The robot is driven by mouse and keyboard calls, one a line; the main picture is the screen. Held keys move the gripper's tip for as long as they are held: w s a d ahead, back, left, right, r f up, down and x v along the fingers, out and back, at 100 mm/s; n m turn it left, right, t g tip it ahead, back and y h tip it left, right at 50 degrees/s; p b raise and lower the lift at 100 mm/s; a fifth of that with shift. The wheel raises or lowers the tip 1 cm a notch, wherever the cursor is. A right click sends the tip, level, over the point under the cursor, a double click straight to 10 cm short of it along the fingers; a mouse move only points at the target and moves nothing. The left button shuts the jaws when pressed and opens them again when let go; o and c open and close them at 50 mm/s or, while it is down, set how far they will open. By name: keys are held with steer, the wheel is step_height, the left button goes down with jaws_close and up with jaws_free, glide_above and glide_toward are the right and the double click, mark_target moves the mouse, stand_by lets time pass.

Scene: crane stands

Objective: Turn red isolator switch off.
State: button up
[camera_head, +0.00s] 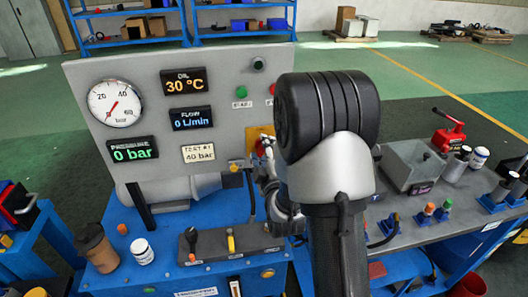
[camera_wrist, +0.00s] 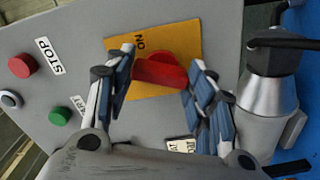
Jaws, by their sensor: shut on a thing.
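The red isolator switch (camera_wrist: 162,70) sits on a yellow plate (camera_wrist: 150,92) marked ON, on the grey panel. In the wrist view its handle lies roughly crosswise between my fingers, and the ON mark is above it. My gripper (camera_wrist: 158,78) is shut on the red switch, one finger at each end of the handle. In the head view my arm hides most of the switch; a bit of red (camera_head: 264,141) and part of the yellow plate (camera_head: 251,133) show beside my gripper (camera_head: 267,154).
A green button (camera_wrist: 59,117) and a red STOP button (camera_wrist: 22,66) are on the panel near the switch. A gauge (camera_head: 115,104) and lit displays are left of it. The bench below holds a lever block (camera_head: 215,244), and a grey box (camera_head: 410,166) stands right.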

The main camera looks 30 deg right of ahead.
steer(key=n, duration=0.4)
steer(key=shift+n, duration=0.4)
stand_by(0.4)
steer(key=o, duration=1.1)
steer(key=shift+c, duration=0.2)
steer(key=shift+r, duration=0.1)
